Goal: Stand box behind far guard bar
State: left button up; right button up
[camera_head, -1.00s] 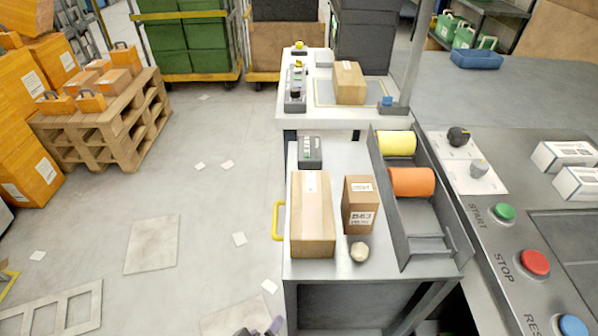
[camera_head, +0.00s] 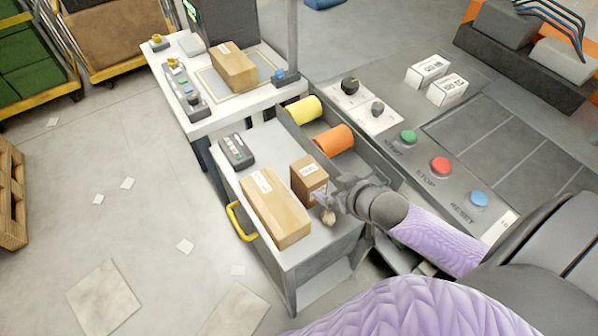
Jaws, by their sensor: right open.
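A small upright brown box (camera_head: 308,178) with a white label stands on the grey cart top (camera_head: 318,244). A longer brown box (camera_head: 276,208) lies beside it on the left. My right gripper (camera_head: 327,200) is open at the small box's lower right. Its fingers overlap the box's edge in the picture; I cannot tell whether they touch it. My left gripper is not in view. Several thin blue curved bars (camera_head: 548,12) rise over grey blocks at the top right; I cannot tell whether one is the far guard bar.
A round tan object (camera_head: 328,216) sits just below my right gripper. A trough with a yellow roll (camera_head: 303,110) and an orange roll (camera_head: 334,139) borders the cart. The button panel (camera_head: 422,185) lies right. Two white boxes (camera_head: 447,90) stand beyond.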

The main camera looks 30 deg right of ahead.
aim_at(313, 175)
jog(key=shift+w+a+r+b, duration=0.2)
jog(key=shift+w+a+r, duration=0.1)
jog(key=shift+w, duration=0.3)
jog(key=shift+w+a+r+b, duration=0.2)
jog(key=shift+w+a, duration=0.05)
jog(key=shift+w, duration=0.35)
jog(key=b+x, duration=0.4)
jog(key=x, duration=0.3)
jog(key=shift+w+f, duration=0.2)
jog(key=shift+f, duration=0.2)
jog(key=shift+w+f, duration=0.15)
jog(key=shift+w, duration=0.15)
jog(key=c, duration=1.1)
